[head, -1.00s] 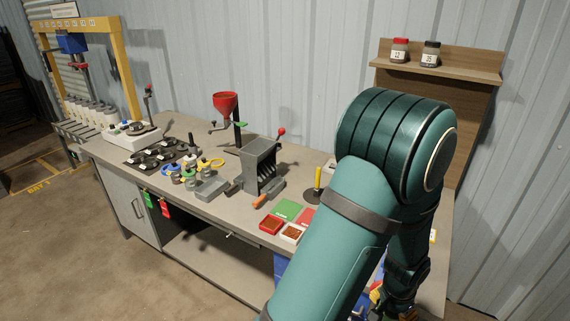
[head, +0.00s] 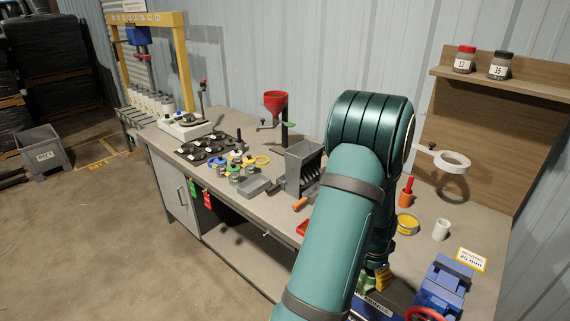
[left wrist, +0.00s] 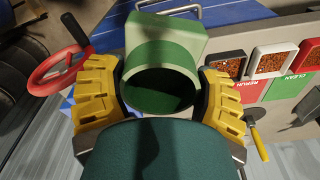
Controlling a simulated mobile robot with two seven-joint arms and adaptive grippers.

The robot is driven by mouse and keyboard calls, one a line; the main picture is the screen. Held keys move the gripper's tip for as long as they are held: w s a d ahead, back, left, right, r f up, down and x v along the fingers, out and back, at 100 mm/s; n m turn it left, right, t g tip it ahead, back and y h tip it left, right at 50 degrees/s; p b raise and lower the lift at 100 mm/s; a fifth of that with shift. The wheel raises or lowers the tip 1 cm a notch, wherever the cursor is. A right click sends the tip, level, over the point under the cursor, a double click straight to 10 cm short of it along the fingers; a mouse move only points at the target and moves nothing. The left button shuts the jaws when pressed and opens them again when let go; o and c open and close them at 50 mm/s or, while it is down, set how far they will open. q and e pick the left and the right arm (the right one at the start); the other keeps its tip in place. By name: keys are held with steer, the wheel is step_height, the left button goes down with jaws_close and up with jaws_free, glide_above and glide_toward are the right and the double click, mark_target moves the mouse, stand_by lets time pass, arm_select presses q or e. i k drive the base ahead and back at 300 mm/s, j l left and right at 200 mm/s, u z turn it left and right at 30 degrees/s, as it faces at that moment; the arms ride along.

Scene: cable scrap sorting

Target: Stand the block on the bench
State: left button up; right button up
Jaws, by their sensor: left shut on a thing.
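The block (left wrist: 170,38) is pale green, with a large round bore facing the left wrist camera. My left gripper (left wrist: 160,90) is shut on it, with yellow finger pads on both sides. In the head view my left gripper (head: 381,279) shows low, past my teal arm, near the front edge of the bench (head: 475,222). My right gripper is not in view.
A blue vise (head: 441,282) with a red handwheel (head: 425,313) stands right of the gripper. A white cup (head: 441,230), a yellow ring (head: 407,223) and a 25 mm sign (head: 472,260) are behind it. A grey slotted hopper (head: 303,166) stands left of my arm.

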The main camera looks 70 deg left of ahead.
mark_target(398, 248)
steer(key=i+j, duration=0.7)
steer(key=i, duration=0.05)
